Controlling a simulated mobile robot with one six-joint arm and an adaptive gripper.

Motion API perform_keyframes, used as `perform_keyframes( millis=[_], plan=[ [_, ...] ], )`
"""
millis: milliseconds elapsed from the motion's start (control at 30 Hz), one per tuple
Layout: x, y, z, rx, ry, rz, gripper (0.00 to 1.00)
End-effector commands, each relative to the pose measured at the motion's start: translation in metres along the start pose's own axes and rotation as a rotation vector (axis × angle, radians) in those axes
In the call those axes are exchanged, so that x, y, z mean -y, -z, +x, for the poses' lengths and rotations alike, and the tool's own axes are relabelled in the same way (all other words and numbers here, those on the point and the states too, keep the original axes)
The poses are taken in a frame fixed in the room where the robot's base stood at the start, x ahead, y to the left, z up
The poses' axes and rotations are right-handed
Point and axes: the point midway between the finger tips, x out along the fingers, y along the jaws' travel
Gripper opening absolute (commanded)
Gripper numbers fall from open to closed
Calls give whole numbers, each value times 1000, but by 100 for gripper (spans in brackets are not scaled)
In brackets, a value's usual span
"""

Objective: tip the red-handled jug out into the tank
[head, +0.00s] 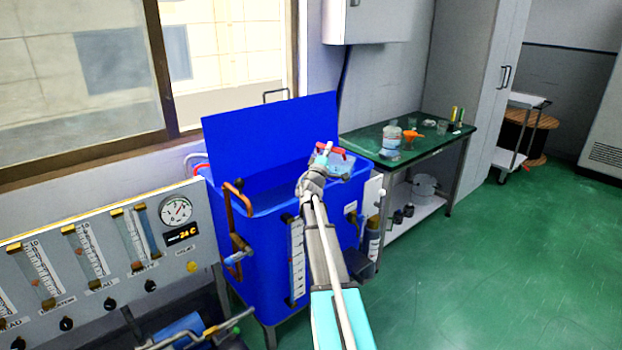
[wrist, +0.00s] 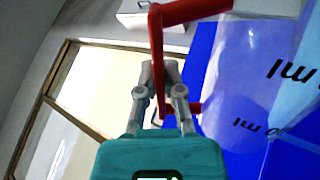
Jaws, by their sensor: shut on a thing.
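The blue tank (head: 268,255) stands in the middle of the head view, its blue lid (head: 265,150) raised at the back. My gripper (head: 322,160) is over the tank's right end and shut on the red handle (wrist: 160,55) of the jug. The clear jug (wrist: 236,75), with dark "ml" markings, fills the right of the wrist view. In the head view, the jug is small and partly hidden by my gripper. Its tilt and contents cannot be told clearly.
A grey panel (head: 110,255) with flow meters and a dial stands left of the tank. A green-topped bench (head: 440,140) with bottles and glassware is to the right. A window (head: 80,75) is behind. Green floor (head: 500,260) is clear at right.

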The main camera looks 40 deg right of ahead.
Motion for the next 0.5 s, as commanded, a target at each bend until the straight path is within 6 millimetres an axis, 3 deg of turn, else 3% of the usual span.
perform_keyframes(
  millis=[500],
  plan=[
    [-2, 5, 1, -21, -1, -36, 0]
  ],
)
